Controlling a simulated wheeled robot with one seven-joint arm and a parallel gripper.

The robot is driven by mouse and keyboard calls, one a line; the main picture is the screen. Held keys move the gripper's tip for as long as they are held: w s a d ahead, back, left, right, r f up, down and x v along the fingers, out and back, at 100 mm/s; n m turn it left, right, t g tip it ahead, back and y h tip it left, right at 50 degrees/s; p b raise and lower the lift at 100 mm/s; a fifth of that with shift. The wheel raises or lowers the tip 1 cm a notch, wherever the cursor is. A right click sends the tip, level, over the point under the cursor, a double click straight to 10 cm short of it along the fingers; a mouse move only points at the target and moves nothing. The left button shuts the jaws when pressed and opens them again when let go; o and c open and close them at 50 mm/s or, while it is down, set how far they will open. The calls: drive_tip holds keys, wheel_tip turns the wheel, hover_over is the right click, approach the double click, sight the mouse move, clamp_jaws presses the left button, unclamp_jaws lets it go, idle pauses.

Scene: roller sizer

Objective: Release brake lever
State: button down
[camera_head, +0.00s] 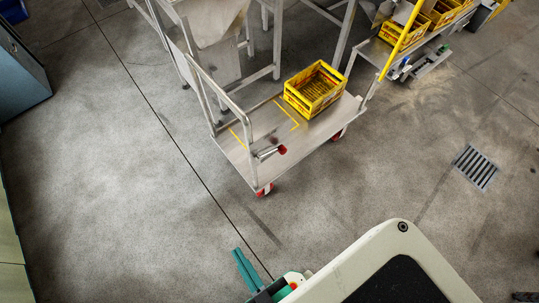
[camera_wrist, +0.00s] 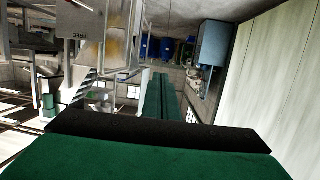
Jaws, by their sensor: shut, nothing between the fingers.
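A flat metal cart (camera_head: 237,153) with an upright tube handle (camera_head: 217,92) stands at the upper middle of the head view. A short metal bar with a red end (camera_head: 282,150) sticks out at the foot of the handle, above the deck. It looks like the brake lever, but I cannot tell its setting. My gripper (camera_head: 238,253) is at the bottom of the head view, well apart from the cart, with its green fingers together and empty. The fingers also show in the wrist view (camera_wrist: 161,78), touching nothing. I cannot make out the lever there.
A yellow crate (camera_head: 314,89) sits on the cart deck. The machine frame (camera_head: 277,40) stands right behind the cart. More yellow crates (camera_head: 443,14) stand on a shelf at upper right. A floor grate (camera_head: 476,167) lies at right. Floor between my gripper and the cart is clear.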

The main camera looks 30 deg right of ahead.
drive_tip(key=w+d+f+n+g+h, duration=0.1)
drive_tip(key=w+f+n+g, duration=0.25)
drive_tip(key=f, duration=0.75)
drive_tip(key=w+d+f+n+g+h, duration=0.25)
drive_tip(key=f+n, duration=0.25)
drive_tip(key=f, duration=0.6)
drive_tip(key=w+f+n+g+h, duration=0.15)
drive_tip(key=w+f+n, duration=0.25)
drive_tip(key=f, duration=0.8)
drive_tip(key=w+d+n+g+h, duration=0.3)
drive_tip(key=w+d+n+h, duration=0.1)
drive_tip(key=w+d, duration=0.4)
drive_tip(key=w+d+r+n+g+h, duration=0.2)
drive_tip(key=w+d+r+g+h, duration=0.1)
drive_tip(key=w+r+h, duration=0.4)
wheel_tip(320, 180, up, 5)
drive_tip(key=shift+w+d+f+g, duration=0.15)
drive_tip(key=shift+w+d+g, duration=0.3)
drive_tip(key=shift+w, duration=0.65)
drive_tip(key=shift+d, duration=0.1)
